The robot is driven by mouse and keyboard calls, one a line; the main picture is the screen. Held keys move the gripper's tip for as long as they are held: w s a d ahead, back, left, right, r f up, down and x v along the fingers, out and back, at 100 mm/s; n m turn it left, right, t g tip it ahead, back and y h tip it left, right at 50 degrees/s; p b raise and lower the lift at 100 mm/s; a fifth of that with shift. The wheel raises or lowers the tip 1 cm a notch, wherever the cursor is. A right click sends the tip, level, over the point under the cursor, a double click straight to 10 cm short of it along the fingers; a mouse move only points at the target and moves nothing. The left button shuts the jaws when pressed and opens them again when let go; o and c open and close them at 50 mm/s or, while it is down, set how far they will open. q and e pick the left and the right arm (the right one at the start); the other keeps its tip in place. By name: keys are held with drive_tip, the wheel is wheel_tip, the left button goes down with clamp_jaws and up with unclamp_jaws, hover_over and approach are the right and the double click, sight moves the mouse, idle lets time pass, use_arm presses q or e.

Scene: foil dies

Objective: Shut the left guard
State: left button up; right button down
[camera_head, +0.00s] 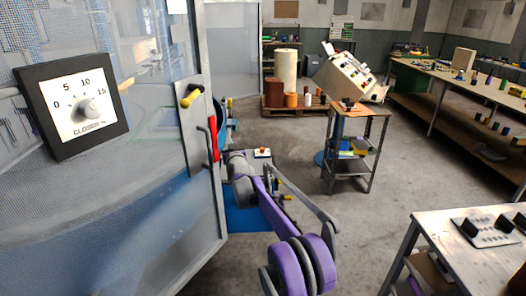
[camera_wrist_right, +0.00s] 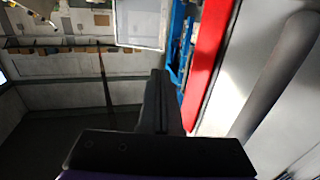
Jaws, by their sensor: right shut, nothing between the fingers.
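The guard (camera_head: 150,215) is a large see-through mesh panel filling the left of the head view. My right gripper (camera_head: 228,170) is beside the edge plate, near the handle's lower part. In the right wrist view its dark fingers (camera_wrist_right: 158,100) are together and empty. The red strip (camera_wrist_right: 207,60) and grey bar (camera_wrist_right: 278,75) are to their right; I cannot tell whether they touch. My left gripper is out of view.
A black-framed dial (camera_head: 78,105) marked "CLOSED %" is at the left. A small shelved table (camera_head: 358,125) holding a tilted control box (camera_head: 343,80) stands beyond my right arm. A metal bench (camera_head: 455,245) is at the lower right. The floor between (camera_head: 355,220) is clear.

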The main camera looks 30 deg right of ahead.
use_arm(q)
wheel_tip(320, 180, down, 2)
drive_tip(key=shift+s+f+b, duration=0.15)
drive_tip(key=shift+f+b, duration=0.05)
drive_tip(key=shift+b, duration=0.7)
use_arm(e)
drive_tip(key=s+d, duration=0.4)
drive_tip(key=s, duration=0.4)
drive_tip(key=shift+d, duration=0.25)
drive_tip(key=s+a+f+g+y, duration=0.1)
drive_tip(key=s+a+f+g, duration=0.15)
drive_tip(key=s+a, duration=0.6)
drive_tip(key=s+a+f+g+y, duration=0.1)
drive_tip(key=s+a+f+g, duration=0.15)
drive_tip(key=s+a, duration=0.6)
drive_tip(key=s+a+f+n+g+y, duration=0.1)
drive_tip(key=s+f, duration=0.4)
drive_tip(key=s, duration=0.5)
drive_tip(key=s+a+f+n+g+y, duration=0.1)
drive_tip(key=s+a+f+g, duration=0.2)
drive_tip(key=s, duration=0.8)
drive_tip(key=s+a+f+n+g+y, duration=0.1)
drive_tip(key=s+a+f+g, duration=0.2)
drive_tip(key=s+f, duration=0.4)
drive_tip(key=s+a, duration=0.1)
drive_tip(key=s, duration=0.2)
drive_tip(key=shift+s+a, duration=0.2)
